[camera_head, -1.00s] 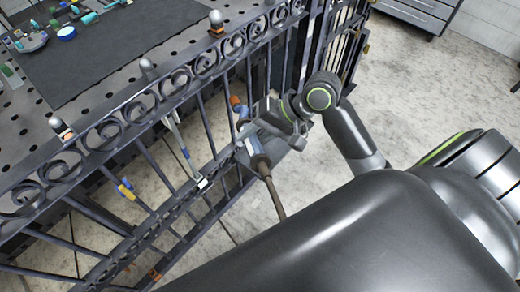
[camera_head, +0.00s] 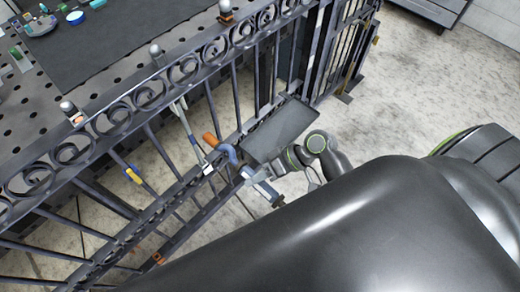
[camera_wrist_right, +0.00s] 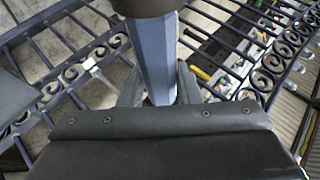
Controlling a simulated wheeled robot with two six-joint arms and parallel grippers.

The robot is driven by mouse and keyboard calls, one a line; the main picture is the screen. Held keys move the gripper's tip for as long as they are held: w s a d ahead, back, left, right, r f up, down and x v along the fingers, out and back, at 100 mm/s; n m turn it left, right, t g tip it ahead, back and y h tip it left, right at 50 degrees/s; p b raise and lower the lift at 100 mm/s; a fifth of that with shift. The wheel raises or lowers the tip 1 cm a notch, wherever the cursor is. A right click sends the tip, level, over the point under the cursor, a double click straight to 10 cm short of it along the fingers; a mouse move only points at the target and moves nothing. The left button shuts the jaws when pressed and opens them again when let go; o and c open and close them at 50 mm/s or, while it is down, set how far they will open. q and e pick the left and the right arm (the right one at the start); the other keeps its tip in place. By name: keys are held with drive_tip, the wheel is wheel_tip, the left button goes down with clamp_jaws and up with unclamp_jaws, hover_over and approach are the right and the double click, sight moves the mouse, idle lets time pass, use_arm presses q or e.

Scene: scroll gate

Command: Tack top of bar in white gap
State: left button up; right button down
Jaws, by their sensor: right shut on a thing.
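My right gripper (camera_head: 258,181) is shut on a torch-like tool, whose blue-grey handle (camera_wrist_right: 155,60) stands between its fingers in the right wrist view. In the head view the tool has a blue curved neck (camera_head: 229,154) and an orange tip (camera_head: 211,140) pointing up and left at the gate's bars. The dark metal gate (camera_head: 128,113) runs diagonally, with scrollwork along its top. I cannot tell whether tip and bar touch. My left gripper is not in view.
A yellow-and-blue marked piece (camera_head: 132,174) and an orange piece (camera_head: 158,258) sit on other parts of the gate. A perforated table (camera_head: 28,115) with a dark mat (camera_head: 130,45) lies behind it. Open concrete floor (camera_head: 410,95) lies to the right.

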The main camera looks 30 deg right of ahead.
sight(236, 160)
drive_tip(key=shift+w+a+r+b, duration=0.1)
drive_tip(key=shift+w+a+b, duration=0.25)
drive_tip(key=shift+w, duration=0.65)
drive_tip(key=shift+w+a+r+b, duration=0.15)
drive_tip(key=shift+w+a+b, duration=0.2)
drive_tip(key=shift+w, duration=0.7)
drive_tip(key=shift+w+a+r+b, duration=0.1)
drive_tip(key=shift+w+a+b, duration=0.2)
drive_tip(key=shift+w, duration=0.7)
drive_tip(key=c, duration=1.7)
unclamp_jaws()
clamp_jaws()
drive_tip(key=shift+a, duration=0.1)
drive_tip(key=shift+w+a+r+p, duration=0.1)
drive_tip(key=shift+w+p, duration=0.2)
drive_tip(key=shift+w, duration=0.05)
drive_tip(key=shift+w+a+r+p, duration=0.1)
drive_tip(key=shift+w+p, duration=0.15)
drive_tip(key=shift+p, duration=0.05)
drive_tip(key=shift+w+a, duration=0.15)
drive_tip(key=shift+w, duration=0.2)
